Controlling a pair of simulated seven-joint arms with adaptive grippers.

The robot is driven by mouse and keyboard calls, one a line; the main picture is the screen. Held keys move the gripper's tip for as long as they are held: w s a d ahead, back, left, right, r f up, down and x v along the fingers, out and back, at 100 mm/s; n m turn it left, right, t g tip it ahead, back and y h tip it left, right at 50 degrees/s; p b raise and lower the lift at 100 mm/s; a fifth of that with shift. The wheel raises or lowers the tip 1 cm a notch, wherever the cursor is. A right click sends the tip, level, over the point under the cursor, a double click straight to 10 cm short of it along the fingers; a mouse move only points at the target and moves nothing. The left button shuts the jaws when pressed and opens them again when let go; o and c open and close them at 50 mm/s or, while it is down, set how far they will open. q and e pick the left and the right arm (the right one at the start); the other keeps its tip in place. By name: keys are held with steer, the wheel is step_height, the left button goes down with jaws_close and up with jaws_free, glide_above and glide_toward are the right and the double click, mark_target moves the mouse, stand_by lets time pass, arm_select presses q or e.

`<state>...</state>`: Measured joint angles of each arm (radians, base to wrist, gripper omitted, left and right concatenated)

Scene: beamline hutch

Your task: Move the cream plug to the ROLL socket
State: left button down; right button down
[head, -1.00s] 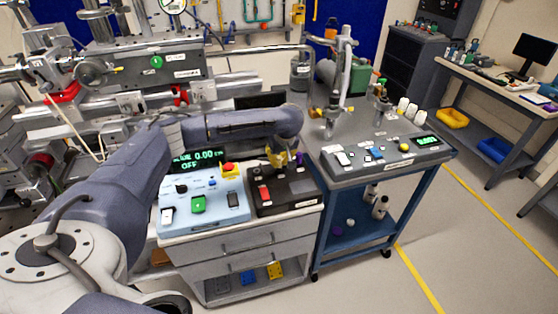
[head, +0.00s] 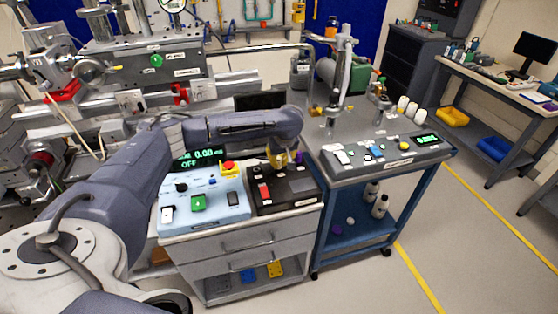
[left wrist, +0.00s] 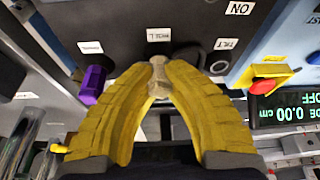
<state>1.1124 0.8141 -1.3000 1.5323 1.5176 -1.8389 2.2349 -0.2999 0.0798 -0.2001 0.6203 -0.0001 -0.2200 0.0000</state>
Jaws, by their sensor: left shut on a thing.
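My left gripper (left wrist: 158,88) has its yellow fingers shut on the cream plug (left wrist: 158,72). The plug is in front of the black panel (left wrist: 125,22), just below the ROLL label (left wrist: 158,34) in the left wrist view. Whether it is inside the ROLL socket or only at it, I cannot tell; plug and fingers hide that spot. The TILT socket (left wrist: 218,65) beside it looks dark and empty. A purple plug (left wrist: 93,85) stands on the panel to the left. In the head view my left gripper (head: 281,158) is at the back of the black box (head: 290,195). My right gripper is not seen.
A red emergency button (left wrist: 264,86) on a yellow base is close to the right finger. The blue-grey control box (head: 205,213) adjoins the black box on the left. A cart with a grey console (head: 385,155) stands to the right, with bottles behind it.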

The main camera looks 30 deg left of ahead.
arm_select(q)
steer(key=c, duration=1.4)
jaws_free()
